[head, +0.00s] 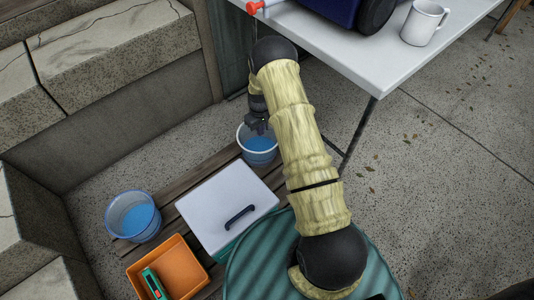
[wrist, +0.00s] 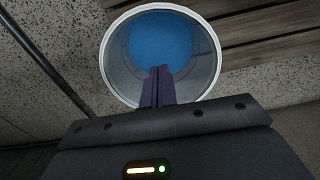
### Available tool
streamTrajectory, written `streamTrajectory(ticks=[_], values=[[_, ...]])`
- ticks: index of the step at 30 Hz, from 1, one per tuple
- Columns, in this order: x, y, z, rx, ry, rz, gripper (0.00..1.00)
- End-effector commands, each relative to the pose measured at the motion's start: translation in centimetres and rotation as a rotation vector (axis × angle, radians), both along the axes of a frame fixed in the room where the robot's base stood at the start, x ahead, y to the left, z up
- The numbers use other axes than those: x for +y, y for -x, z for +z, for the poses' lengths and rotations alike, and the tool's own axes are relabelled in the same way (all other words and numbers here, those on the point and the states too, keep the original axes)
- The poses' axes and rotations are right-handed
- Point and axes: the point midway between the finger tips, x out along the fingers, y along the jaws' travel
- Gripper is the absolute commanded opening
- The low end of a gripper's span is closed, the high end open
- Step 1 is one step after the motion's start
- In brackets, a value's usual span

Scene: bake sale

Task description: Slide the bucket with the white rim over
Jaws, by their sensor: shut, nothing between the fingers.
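The bucket with the white rim (head: 262,157) stands at the far end of the wooden slats, below my gripper (head: 259,126). In the wrist view the same bucket (wrist: 118,70) shows its round white rim and blue inside. My gripper's fingers (wrist: 160,72) are shut together with nothing between them. They point over the near rim into the bucket's mouth in that view; I cannot tell whether they touch its wall. A second bucket with a blue rim (head: 122,228) stands to the left, apart from my gripper.
A white-lidded box (head: 215,205) with a dark handle stands between the buckets. An orange bin (head: 186,259) holding a green tool (head: 153,283) is in front. A white table (head: 360,62) with a mug (head: 423,22) is at upper right. A stone ledge (head: 115,120) borders the left.

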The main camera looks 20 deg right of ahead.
Motion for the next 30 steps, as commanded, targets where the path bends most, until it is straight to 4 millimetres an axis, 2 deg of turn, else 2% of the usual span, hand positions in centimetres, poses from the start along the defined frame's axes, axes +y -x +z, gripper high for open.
streamTrajectory(ticks=[5, 10, 27, 30], values=[[0.0, 0.0, 0.1, 0.0, 0.0, -0.001, 0.0], [0.0, 0.0, -1.0, 0.0, 0.0, -0.001, 0.0], [0.0, 0.1, -10.4, 0.001, 0.0, 0.0, 0.0], [-0.4, 0.9, -10.1, -0.001, 0.001, -0.003, 0.0]])
